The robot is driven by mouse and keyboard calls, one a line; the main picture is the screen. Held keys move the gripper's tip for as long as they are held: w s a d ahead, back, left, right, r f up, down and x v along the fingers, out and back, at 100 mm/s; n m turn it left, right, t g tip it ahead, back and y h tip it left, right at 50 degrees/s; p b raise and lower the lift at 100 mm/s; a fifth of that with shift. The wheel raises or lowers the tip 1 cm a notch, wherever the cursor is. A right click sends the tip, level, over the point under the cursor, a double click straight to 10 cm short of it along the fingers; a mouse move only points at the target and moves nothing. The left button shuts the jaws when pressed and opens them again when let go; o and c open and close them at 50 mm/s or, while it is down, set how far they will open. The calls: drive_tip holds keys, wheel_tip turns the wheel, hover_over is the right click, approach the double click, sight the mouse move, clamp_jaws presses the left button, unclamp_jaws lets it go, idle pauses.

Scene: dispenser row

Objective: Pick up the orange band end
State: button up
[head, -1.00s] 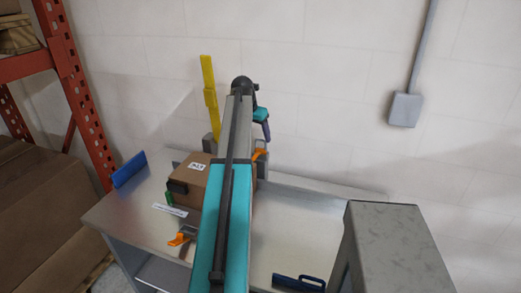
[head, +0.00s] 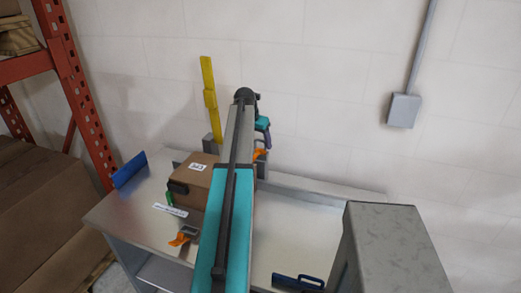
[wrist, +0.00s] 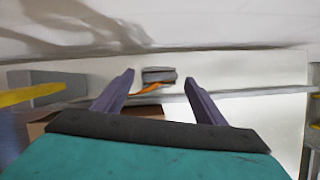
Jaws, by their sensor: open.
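An orange band end (wrist: 148,88) shows in the wrist view beside a small grey block (wrist: 159,75), between my fingertips in the picture and beyond them. In the head view the orange piece (head: 259,154) sits by the grey stand behind the cardboard box, just below my gripper (head: 265,137). My gripper (wrist: 159,80) is open, with two purple fingers spread and nothing between them. The gap from fingertips to band is hard to judge. My arm hides part of the box and bench in the head view.
A cardboard box (head: 197,178) stands on the metal bench (head: 290,235). A yellow upright strip (head: 210,100) rises behind it. Another orange piece (head: 182,238) lies front left. Blue pieces lie at the left edge (head: 129,169) and front (head: 298,282).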

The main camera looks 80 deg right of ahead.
drive_tip(key=shift+p+x, duration=0.4)
drive_tip(key=shift+x, duration=1.05)
drive_tip(key=c, duration=1.1)
drive_tip(key=shift+r, duration=0.15)
drive_tip(key=shift+r+b, duration=0.9)
drive_tip(key=shift+r, duration=0.65)
drive_tip(key=w+a+b, duration=0.1)
drive_tip(key=w+a, duration=0.1)
drive_tip(key=a, duration=0.3)
drive_tip(key=w+a+r+b, duration=0.1)
drive_tip(key=w+a, duration=0.1)
drive_tip(key=a, duration=0.2)
drive_tip(key=w+a+b, duration=0.1)
drive_tip(key=w+a, duration=0.1)
drive_tip(key=a, duration=0.3)
drive_tip(key=shift+w+a+r+b, duration=0.15)
drive_tip(key=shift+a+r+b, duration=0.15)
drive_tip(key=shift+a+b, duration=0.1)
